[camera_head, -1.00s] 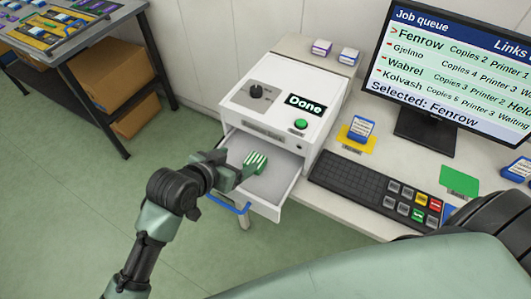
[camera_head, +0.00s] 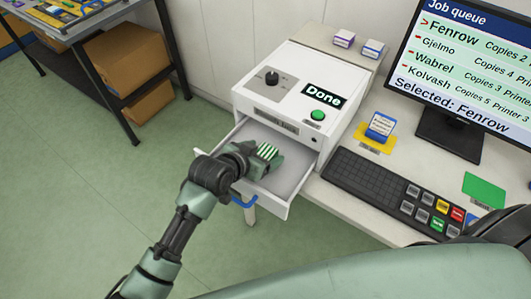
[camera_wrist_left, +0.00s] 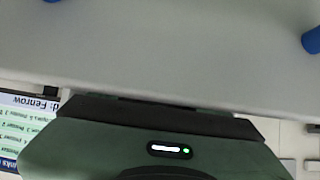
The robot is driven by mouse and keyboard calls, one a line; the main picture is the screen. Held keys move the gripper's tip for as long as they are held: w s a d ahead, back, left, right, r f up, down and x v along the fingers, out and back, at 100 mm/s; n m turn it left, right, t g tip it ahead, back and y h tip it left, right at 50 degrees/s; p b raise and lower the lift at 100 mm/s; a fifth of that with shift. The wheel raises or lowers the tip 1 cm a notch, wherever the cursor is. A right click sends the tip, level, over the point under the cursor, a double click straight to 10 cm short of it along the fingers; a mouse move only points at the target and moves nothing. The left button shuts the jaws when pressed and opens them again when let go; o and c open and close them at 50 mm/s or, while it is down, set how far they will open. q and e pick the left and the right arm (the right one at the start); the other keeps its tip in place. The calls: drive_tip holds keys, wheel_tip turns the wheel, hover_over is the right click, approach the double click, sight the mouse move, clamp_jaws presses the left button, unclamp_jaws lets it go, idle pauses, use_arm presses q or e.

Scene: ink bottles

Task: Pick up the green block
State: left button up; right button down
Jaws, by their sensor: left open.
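I cannot tell whether the fingers touch the block. In the left wrist view, the gripper body with a green light fills the bottom and a pale surface lies beyond; the block does not show there. My right gripper is out of view.
The machine (camera_head: 295,95) reads "Done" and has a knob and a green button. The drawer has a blue handle (camera_head: 245,202). A shelf with cardboard boxes (camera_head: 120,62) stands at left.

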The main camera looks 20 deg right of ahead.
use_arm(q)
drive_tip(key=shift+x, duration=0.85)
drive_tip(key=shift+a, duration=0.1)
drive_tip(key=c, duration=1.5)
drive_tip(key=shift+r, duration=0.1)
